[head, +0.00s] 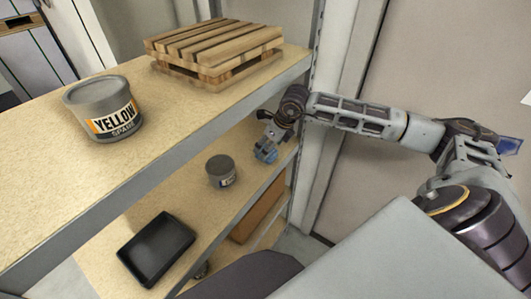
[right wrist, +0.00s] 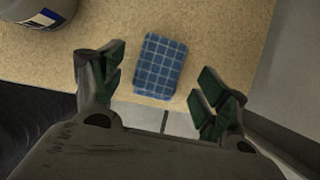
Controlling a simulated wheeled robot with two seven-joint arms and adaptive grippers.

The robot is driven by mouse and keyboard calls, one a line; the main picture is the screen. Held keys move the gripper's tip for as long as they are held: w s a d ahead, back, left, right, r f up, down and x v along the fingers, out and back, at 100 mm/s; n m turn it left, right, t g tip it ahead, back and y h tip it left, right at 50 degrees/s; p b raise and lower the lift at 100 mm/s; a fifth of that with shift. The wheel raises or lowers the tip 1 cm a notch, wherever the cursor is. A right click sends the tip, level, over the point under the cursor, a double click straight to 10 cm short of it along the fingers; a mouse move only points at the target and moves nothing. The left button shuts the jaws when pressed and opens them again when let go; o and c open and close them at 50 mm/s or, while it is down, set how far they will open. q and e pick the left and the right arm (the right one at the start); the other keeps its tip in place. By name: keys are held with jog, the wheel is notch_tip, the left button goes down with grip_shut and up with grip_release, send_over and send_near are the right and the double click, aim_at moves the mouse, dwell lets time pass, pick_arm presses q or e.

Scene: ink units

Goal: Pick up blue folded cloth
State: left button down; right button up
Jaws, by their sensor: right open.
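The blue folded cloth (right wrist: 160,67) with a light grid pattern lies on the lower shelf (right wrist: 215,30), close to its front edge. In the head view the cloth (head: 266,155) shows small and partly hidden below my right gripper (head: 268,141). In the right wrist view my right gripper (right wrist: 160,88) is open, with one finger on each side of the cloth's near part. My left gripper is not in view.
A small grey can (head: 220,171) stands left of the cloth on the lower shelf, with a black tray (head: 156,249) nearer. The upper shelf (head: 60,185) overhangs, bearing a yellow-labelled can (head: 103,108) and wooden pallets (head: 215,50). A metal post (head: 308,150) stands right of my gripper.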

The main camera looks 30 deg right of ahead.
jog(key=shift+w+a+f, duration=0.1)
jog(key=shift+w+a, duration=0.05)
jog(key=shift+w, duration=0.1)
jog(key=shift+x, duration=1.35)
jog(key=c, duration=1)
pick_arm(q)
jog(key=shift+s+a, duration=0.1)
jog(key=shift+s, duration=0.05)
pick_arm(e)
jog(key=shift+c, duration=0.5)
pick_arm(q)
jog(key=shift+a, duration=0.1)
